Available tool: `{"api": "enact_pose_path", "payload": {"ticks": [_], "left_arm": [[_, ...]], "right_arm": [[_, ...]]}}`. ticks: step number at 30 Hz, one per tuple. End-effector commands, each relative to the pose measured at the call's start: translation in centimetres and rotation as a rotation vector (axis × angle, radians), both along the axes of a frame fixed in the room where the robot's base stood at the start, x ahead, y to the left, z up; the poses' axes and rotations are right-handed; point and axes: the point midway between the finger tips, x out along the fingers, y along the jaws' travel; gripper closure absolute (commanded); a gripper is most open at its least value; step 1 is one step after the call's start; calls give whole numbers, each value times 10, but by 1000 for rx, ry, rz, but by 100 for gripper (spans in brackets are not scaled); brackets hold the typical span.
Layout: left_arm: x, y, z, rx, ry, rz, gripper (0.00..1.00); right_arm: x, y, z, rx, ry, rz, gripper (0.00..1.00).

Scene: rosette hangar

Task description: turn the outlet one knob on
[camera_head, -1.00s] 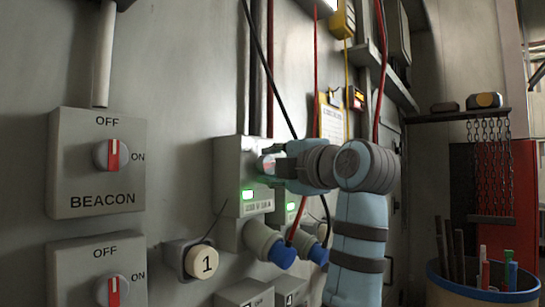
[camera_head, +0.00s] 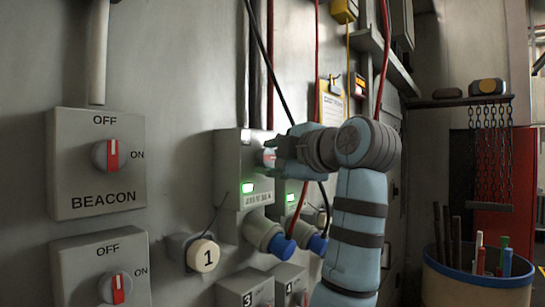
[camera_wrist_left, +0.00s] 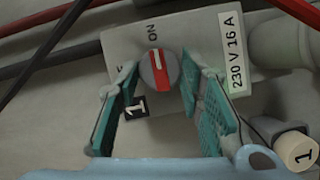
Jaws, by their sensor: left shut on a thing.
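The outlet one box (camera_head: 228,165) is a grey wall unit with a lit green lamp (camera_head: 247,188). Its round grey knob (camera_wrist_left: 158,68) has a red bar with a white line, which lies roughly toward the ON lettering in the left wrist view. The OFF lettering is mostly hidden by a finger. My left gripper (camera_head: 274,156) is shut on this knob, with its green finger pads (camera_wrist_left: 158,85) on either side of it. In the head view the hand covers much of the knob. My right gripper is not in view.
A second outlet with a green lamp (camera_head: 291,198) is close behind my left arm. Blue plugs (camera_head: 281,247) hang below. A round tag marked 1 (camera_head: 203,256) is beside the box. The BEACON switch (camera_head: 97,165) is at left. A pen bin (camera_head: 470,285) stands at right.

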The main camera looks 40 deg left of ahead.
Motion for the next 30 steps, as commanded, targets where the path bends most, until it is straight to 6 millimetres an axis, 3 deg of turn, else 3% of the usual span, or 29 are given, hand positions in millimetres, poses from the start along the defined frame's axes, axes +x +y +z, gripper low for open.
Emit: {"api": "enact_pose_path", "payload": {"ticks": [1, 2, 5, 15, 24, 30], "left_arm": [[0, 0, 0, 1, 2, 1, 94], [0, 0, 0, 1, 2, 1, 61], [0, 0, 0, 0, 1, 0, 46], [-1, -4, 0, 1, 0, -1, 46], [-21, -58, 5, 0, 0, -2, 46], [-27, -71, 6, 1, 1, 1, 46]], "right_arm": [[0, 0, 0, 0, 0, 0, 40], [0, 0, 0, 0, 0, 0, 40], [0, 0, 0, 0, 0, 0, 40], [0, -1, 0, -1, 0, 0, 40], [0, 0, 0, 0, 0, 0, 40], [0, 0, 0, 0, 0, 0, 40]]}}
